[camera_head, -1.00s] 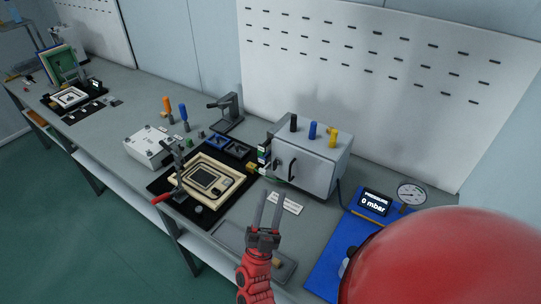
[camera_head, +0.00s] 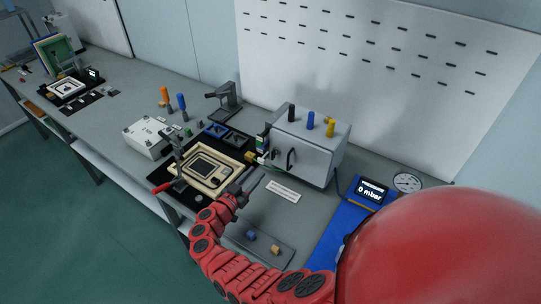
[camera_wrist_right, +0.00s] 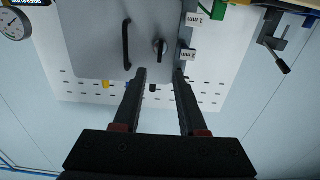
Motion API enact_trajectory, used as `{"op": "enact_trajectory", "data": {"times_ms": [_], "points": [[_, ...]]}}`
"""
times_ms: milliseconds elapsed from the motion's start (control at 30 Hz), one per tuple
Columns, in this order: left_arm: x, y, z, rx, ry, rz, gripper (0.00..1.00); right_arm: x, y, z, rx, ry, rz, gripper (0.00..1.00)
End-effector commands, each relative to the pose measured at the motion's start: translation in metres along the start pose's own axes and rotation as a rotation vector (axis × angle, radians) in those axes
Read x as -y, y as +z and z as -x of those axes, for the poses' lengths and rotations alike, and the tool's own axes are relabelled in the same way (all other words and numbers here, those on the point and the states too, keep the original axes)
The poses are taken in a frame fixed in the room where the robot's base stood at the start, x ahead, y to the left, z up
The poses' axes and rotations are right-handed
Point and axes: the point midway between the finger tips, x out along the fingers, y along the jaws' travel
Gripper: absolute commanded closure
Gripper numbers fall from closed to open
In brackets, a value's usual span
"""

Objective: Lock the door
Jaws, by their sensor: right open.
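A grey metal cabinet (camera_head: 318,137) stands on the bench, its door shut, with a dark bar handle (camera_head: 291,159). In the right wrist view the door (camera_wrist_right: 95,40) shows its handle (camera_wrist_right: 126,45) and a small dark knob (camera_wrist_right: 159,47) beside it. My right gripper (camera_head: 255,182) is in front of the cabinet's left part, pointing at it. In the wrist view the right gripper (camera_wrist_right: 159,74) is open and empty, and the knob lies beyond the gap between its fingertips, apart from them. My left gripper is not seen.
A cream device (camera_head: 205,172) in a black fixture with a red-handled clamp sits just left of my gripper. A grey tray (camera_head: 268,255) holds blue and tan blocks. A blue gauge panel (camera_head: 332,235) is at right. Three coloured knobs stand on the cabinet.

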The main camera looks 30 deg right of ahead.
Motion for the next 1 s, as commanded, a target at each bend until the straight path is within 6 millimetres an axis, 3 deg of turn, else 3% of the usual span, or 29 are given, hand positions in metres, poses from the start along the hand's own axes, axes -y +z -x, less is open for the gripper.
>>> {"op": "enact_trajectory", "data": {"times_ms": [200,400,600,867,1000], "points": [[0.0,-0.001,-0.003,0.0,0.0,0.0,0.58,0.0,-0.001,-0.053,-0.002,0.002,0.001,0.59],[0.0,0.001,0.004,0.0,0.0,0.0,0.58,0.001,0.002,-0.088,-0.001,-0.001,0.001,0.59],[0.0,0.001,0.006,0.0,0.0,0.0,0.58,0.001,0.0,-0.103,-0.001,0.0,-0.003,0.59],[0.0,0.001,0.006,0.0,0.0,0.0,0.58,0.0,-0.001,-0.104,0.0,-0.001,-0.002,0.59],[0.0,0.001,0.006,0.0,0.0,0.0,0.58,0.0,0.0,-0.104,0.0,-0.001,-0.002,0.8]]}}
